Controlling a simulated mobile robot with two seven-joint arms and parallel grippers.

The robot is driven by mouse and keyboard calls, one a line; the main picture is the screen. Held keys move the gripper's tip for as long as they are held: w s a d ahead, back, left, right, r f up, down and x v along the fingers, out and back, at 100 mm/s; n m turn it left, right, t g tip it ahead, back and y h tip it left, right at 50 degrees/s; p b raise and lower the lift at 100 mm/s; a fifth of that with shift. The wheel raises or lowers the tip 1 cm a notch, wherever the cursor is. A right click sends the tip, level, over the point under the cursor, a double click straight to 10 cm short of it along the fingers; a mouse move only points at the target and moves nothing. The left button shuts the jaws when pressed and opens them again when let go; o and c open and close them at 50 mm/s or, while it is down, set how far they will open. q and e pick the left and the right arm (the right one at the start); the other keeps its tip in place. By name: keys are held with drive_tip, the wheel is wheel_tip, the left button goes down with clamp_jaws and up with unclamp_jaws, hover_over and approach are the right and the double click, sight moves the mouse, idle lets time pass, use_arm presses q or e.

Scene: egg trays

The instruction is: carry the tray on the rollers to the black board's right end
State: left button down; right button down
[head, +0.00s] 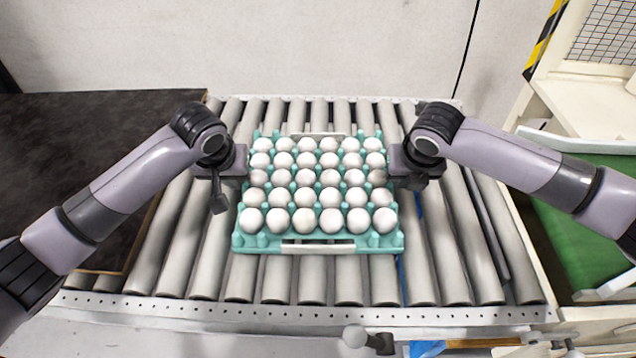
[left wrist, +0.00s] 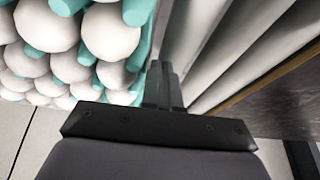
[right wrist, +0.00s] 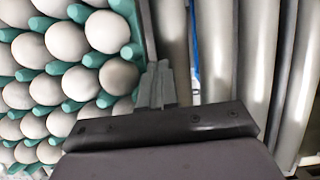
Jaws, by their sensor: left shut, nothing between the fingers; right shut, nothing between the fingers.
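The teal tray (head: 390,242) full of white eggs sits on the rollers in the middle of the head view. My left gripper (head: 240,163) is shut at the tray's left side. My right gripper (head: 395,163) is shut at its right side. In the left wrist view the closed fingers (left wrist: 163,85) are beside the tray's teal edge (left wrist: 140,55); in the right wrist view the closed fingers (right wrist: 157,85) are beside the tray's side (right wrist: 128,15). Whether they touch it I cannot tell. The black board (head: 75,135) lies left of the rollers, partly behind my left arm.
The metal rollers (head: 310,282) extend around the tray, with bare ones on both sides and in front. A perforated rail (head: 300,312) runs along the front. A green surface (head: 585,235) lies at the right. A pale wall (head: 250,45) stands behind.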

use_arm(q)
drive_tip(key=shift+d+r, duration=0.1)
drive_tip(key=shift+d, duration=0.3)
use_arm(e)
drive_tip(key=shift+a+r, duration=0.1)
drive_tip(key=shift+a, duration=0.3)
